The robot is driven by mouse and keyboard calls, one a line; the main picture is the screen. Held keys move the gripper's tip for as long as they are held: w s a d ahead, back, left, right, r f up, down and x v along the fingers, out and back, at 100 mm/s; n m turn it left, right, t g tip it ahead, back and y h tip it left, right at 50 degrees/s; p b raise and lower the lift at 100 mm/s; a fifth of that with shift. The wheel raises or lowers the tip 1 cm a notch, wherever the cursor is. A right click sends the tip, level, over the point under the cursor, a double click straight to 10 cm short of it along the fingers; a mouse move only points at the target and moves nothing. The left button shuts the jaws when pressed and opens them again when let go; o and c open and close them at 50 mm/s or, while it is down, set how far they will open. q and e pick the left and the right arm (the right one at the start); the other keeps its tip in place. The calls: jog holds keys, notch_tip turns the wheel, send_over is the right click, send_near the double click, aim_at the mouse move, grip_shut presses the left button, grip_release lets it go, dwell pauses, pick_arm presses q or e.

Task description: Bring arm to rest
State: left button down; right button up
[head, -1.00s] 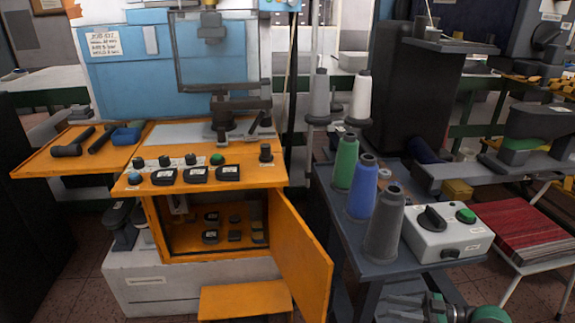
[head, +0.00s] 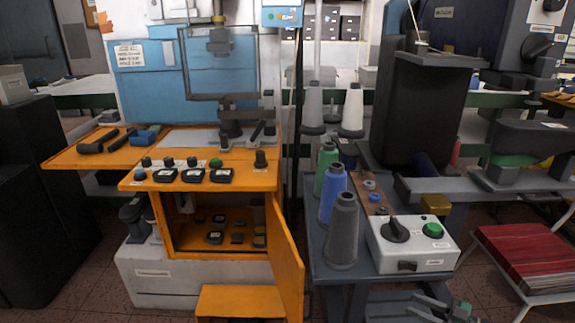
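My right gripper (head: 428,307) shows at the bottom edge, right of centre, as grey parts with some green. It is low in front of the grey side table (head: 318,242), and the picture edge cuts it off. Whether its fingers are open or shut is unclear, and I see nothing held in it. My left gripper is not in view. Several dark labelled pieces (head: 193,175) lie on the orange bench (head: 258,183), and more lie in its open cabinet (head: 185,245).
An orange cabinet door (head: 284,255) stands open toward me. Thread cones, including a blue one (head: 332,192), and a white control box (head: 413,243) stand on the side table. A red stack (head: 530,255) is at right, a black cabinet (head: 38,200) at left. Some floor is bare.

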jog(key=w+a+r+m+t+h, duration=0.2)
jog(key=w+r+m+t+h, duration=0.3)
jog(key=w+r+h, duration=0.6)
jog(key=s+a+f+m+g+h, duration=0.1)
jog(key=s+a+f+m+g, duration=0.15)
jog(key=s+a+g, duration=0.6)
jog(key=s+a+f+m+g+h, duration=0.15)
jog(key=s+a+f, duration=0.25)
jog(key=s, duration=1)
jog(key=s+a+f+m+g, duration=0.2)
jog(key=s+a+f+g, duration=0.15)
jog(key=s+a, duration=0.6)
jog(key=w+d+p+v, duration=0.1)
jog(key=w+p+v, duration=0.2)
jog(key=p+v, duration=1.3)
jog(key=w+d+r+p+v, duration=0.1)
jog(key=w+d+p+v, duration=0.1)
jog(key=p+v, duration=1.4)
jog(key=shift+w+r+p, duration=0.25)
jog(key=shift+w+p, duration=0.1)
jog(key=shift+w, duration=0.2)
jog(key=shift+d, duration=0.15)
